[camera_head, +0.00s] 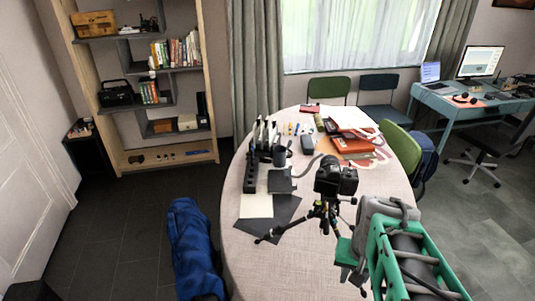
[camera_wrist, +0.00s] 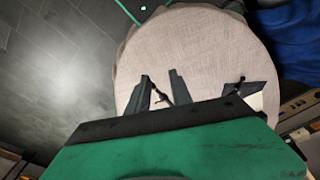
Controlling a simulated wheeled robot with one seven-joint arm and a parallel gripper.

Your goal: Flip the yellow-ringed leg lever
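A black camera (camera_head: 336,178) sits on a small black tripod (camera_head: 322,212) on the round cloth-covered table (camera_head: 262,268). One leg (camera_head: 272,234) reaches out to the left. The yellow-ringed lever is too small to make out in either view. My gripper (camera_wrist: 160,76) is open, its two dark fingers apart above the table near its edge. A thin dark tripod leg (camera_wrist: 160,97) shows between the fingers in the wrist view; I cannot tell how far below. Another leg's foot (camera_wrist: 238,86) shows to the right. My gripper's green housing hides the rest of the tripod there.
Dark and white sheets (camera_head: 258,206) lie left of the tripod. A black power strip (camera_head: 250,172), a tablet-like device (camera_head: 281,181) and orange books (camera_head: 342,148) are farther back. The table's front left is clear. A blue bag (camera_head: 190,245) stands on the floor to the left.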

